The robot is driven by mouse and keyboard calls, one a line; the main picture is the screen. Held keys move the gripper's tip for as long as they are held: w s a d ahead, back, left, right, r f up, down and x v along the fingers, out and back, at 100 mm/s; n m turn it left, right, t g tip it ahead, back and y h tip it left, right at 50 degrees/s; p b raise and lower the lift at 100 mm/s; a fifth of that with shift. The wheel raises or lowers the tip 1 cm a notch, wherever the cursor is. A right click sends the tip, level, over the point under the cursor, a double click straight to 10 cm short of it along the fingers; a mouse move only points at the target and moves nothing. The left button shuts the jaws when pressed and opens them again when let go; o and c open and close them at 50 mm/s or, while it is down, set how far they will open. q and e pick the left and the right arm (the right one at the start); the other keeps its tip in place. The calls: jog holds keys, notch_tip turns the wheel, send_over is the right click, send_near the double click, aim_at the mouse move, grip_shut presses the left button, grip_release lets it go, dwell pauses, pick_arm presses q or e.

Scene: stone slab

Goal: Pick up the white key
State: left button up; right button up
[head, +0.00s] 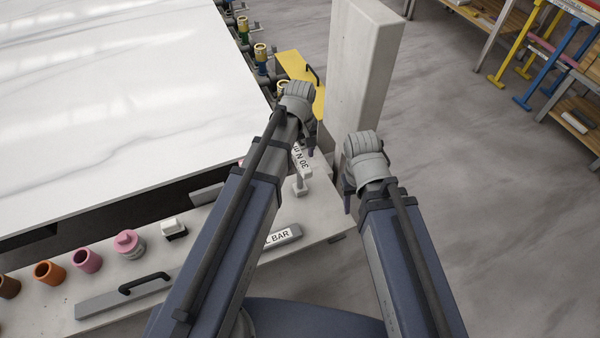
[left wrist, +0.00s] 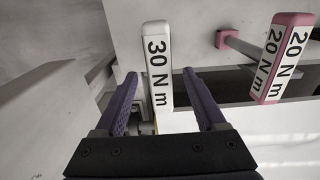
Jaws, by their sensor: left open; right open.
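The white key (left wrist: 157,60), a bar marked "30 N m", stands up between the fingers of my left gripper (left wrist: 160,76) in the left wrist view. The fingers are open, one on each side, with a visible gap above. In the head view the white key (head: 301,159) shows beside my left wrist, partly covered by it. My left gripper (head: 311,132) is mostly hidden there. My right gripper (head: 347,193) is open and empty, right of the slab's end, mostly hidden under its wrist.
A pink key (left wrist: 280,60) marked "20 N m" is right of the white one. A large white slab (head: 110,90) fills the left. Coloured sockets (head: 87,260) and a grey bar (head: 120,297) line the front ledge. A pale pillar (head: 363,60) stands behind my wrists.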

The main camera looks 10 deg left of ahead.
pick_arm(q)
jog(key=shift+f+b, duration=0.6)
jog(key=shift+f, duration=0.5)
pick_arm(e)
jog(key=shift+f, duration=1.1)
pick_arm(q)
jog(key=shift+f, duration=0.25)
pick_arm(e)
jog(key=shift+f, duration=0.25)
pick_arm(q)
grip_shut()
